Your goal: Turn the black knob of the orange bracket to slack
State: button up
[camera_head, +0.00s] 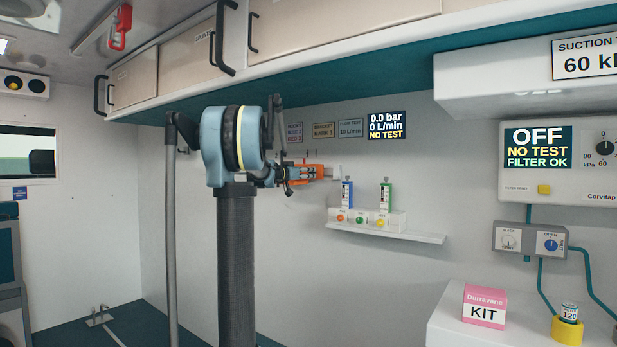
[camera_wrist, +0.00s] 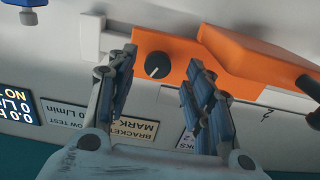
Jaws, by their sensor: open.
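The orange bracket (camera_wrist: 240,55) is mounted on the white wall and fills the upper right of the wrist view. Its black knob (camera_wrist: 157,65) is round, with a white pointer line, and sits between my gripper's fingers in that picture. My gripper (camera_wrist: 160,75) is open and empty, with one finger on each side of the knob; I cannot tell whether either touches it. In the head view the orange bracket (camera_head: 318,172) is small, beside my gripper (camera_head: 290,180), and the knob cannot be made out there.
A shelf (camera_head: 385,232) with flowmeters (camera_head: 385,195) stands right of the bracket. Labels, including a bracket mark card (camera_wrist: 135,130), and a display (camera_head: 386,125) are on the wall above the bracket. Overhead cabinets (camera_head: 345,30) run above my arm.

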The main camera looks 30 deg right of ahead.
jog(key=shift+x, duration=1.75)
jog(key=shift+c, duration=0.2)
jog(key=c, duration=1)
